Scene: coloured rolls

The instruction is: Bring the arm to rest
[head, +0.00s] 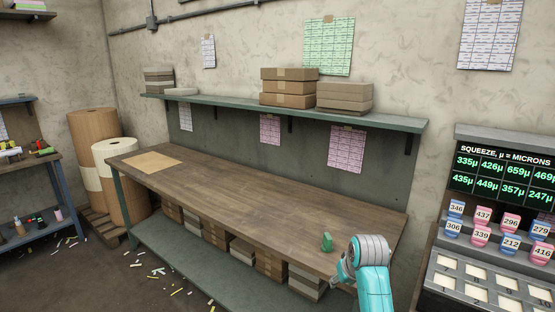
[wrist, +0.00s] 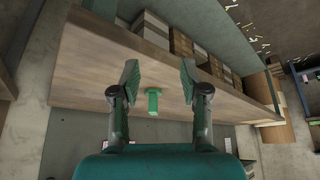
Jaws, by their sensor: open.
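My gripper (wrist: 159,76) is open in the wrist view, its two fingers spread apart with nothing between their tips. My teal and grey arm shows at the lower right of the head view, by the front right end of the long wooden workbench (head: 235,196). A small green object (head: 327,242) stands on the bench top, just left of my arm. It also shows in the wrist view (wrist: 153,101), between the lines of the fingers and apart from them. The fingertips are hard to make out in the head view.
A shelf (head: 400,123) with brown boxes (head: 289,88) runs above the bench. More boxes (head: 215,233) stand underneath. A slotted panel (head: 480,283) with numbered pink and blue tags stands at right. Large rolls (head: 118,165) stand at left. Most of the bench top is clear.

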